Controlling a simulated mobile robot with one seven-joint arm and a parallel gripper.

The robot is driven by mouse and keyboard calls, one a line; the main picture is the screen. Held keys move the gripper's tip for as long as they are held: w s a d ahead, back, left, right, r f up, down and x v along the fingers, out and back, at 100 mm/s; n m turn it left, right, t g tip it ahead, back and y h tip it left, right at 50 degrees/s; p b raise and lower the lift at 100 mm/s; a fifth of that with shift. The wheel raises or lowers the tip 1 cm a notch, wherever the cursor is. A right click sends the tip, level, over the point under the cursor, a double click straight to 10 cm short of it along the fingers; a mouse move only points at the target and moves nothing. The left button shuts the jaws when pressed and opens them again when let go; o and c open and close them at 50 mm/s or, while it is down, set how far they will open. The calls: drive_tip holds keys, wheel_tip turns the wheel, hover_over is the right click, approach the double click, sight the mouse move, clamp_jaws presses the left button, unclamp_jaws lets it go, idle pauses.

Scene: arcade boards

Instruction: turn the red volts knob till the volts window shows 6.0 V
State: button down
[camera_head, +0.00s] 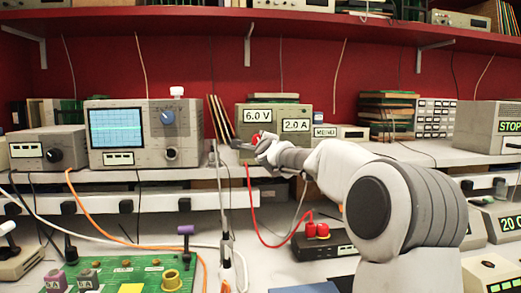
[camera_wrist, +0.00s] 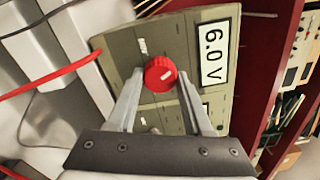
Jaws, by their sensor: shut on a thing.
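The power supply (camera_head: 289,113) is a greenish-grey box on the back shelf, and it fills the middle of the wrist view (camera_wrist: 120,45). Its volts window (camera_head: 258,116) reads 6.0 V, and the same reading shows sideways in the wrist view (camera_wrist: 214,52). A second window (camera_head: 296,126) beside it reads 2.0 A. The red volts knob (camera_wrist: 160,73) has a pale mark on its face. My gripper (camera_wrist: 160,84) is shut on the knob, with one finger on each side of it. In the head view my gripper (camera_head: 248,144) partly covers the knob (camera_head: 256,138).
An oscilloscope (camera_head: 190,130) stands left of the supply. A small box marked MENU (camera_head: 325,132) stands to its right. A probe (camera_head: 226,245) and a red cable (camera_head: 250,205) hang below. A green circuit board (camera_head: 118,275) lies on the lower bench at the front left.

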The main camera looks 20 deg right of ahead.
drive_tip(key=shift+m, duration=0.4)
drive_tip(key=shift+c, duration=1.5)
unclamp_jaws()
drive_tip(key=shift+s, duration=0.15)
